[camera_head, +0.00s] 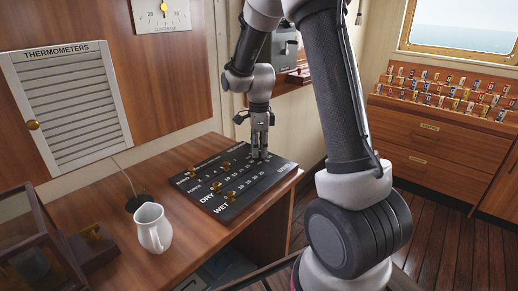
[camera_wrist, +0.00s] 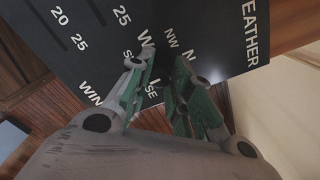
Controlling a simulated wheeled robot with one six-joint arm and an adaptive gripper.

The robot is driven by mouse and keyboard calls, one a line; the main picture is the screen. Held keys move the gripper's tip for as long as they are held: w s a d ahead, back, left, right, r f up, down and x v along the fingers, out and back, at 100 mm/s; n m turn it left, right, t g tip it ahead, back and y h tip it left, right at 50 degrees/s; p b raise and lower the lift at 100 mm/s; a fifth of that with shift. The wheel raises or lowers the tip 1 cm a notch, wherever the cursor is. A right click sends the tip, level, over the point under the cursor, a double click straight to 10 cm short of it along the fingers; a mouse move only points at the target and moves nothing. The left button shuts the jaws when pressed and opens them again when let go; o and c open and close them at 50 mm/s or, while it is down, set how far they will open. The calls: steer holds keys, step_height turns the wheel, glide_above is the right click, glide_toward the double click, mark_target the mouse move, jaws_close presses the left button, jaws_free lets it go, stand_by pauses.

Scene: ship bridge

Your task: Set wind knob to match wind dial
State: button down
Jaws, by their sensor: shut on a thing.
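The black weather panel (camera_head: 206,205) lies on the wooden desk with rows of white numbers and letters. My gripper (camera_head: 259,153) points down at the panel's far right end, at the wind row. In the wrist view my gripper (camera_wrist: 159,84) has its green-padded fingers among the compass letters W, S, SE, NW and N on the panel (camera_wrist: 210,65). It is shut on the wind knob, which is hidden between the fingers. The knob's setting cannot be read. A cream dial plate (camera_head: 180,18) with a yellow pointer is cut off at the top; I cannot tell if it is the wind dial.
Several brass knobs, such as one on the wet row (camera_head: 231,196), stand on the panel. A white jug (camera_head: 152,228) stands on the desk (camera_head: 185,262) left of it. A glass-sided case (camera_head: 30,250) is at the far left. Drawers (camera_head: 430,150) with small flags stand at right.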

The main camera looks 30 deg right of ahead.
steer(key=n, duration=0.4)
steer(key=shift+n, duration=0.4)
steer(key=n, duration=0.4)
steer(key=shift+n, duration=0.3)
steer(key=n, duration=1.8)
steer(key=shift+w, duration=0.1)
steer(key=n, duration=0.4)
steer(key=shift+n, duration=1.9)
